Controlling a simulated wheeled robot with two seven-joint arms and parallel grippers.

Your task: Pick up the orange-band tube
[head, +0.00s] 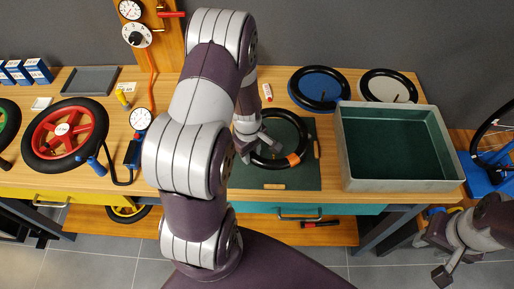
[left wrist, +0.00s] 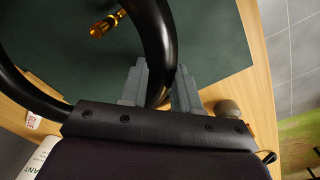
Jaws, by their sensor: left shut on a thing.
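The orange-band tube is a black ring (head: 306,140) with an orange band (head: 293,159) at its lower right. It is over the dark green mat (head: 307,178); I cannot tell whether it touches the mat. My left gripper (head: 261,148) is shut on the left part of the ring. In the left wrist view the black tube (left wrist: 158,45) passes between the two grey fingers (left wrist: 160,88), and a gold valve (left wrist: 105,25) shows on its inner side. My right gripper (head: 436,262) is open and empty at the lower right, away from the tube.
A grey tray (head: 400,186) with a green floor stands right of the mat. Blue (head: 320,87) and pale (head: 390,86) discs with black rings lie behind. A red wheel (head: 66,136) and a gauge (head: 140,119) are at left. My left arm hides the table's middle.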

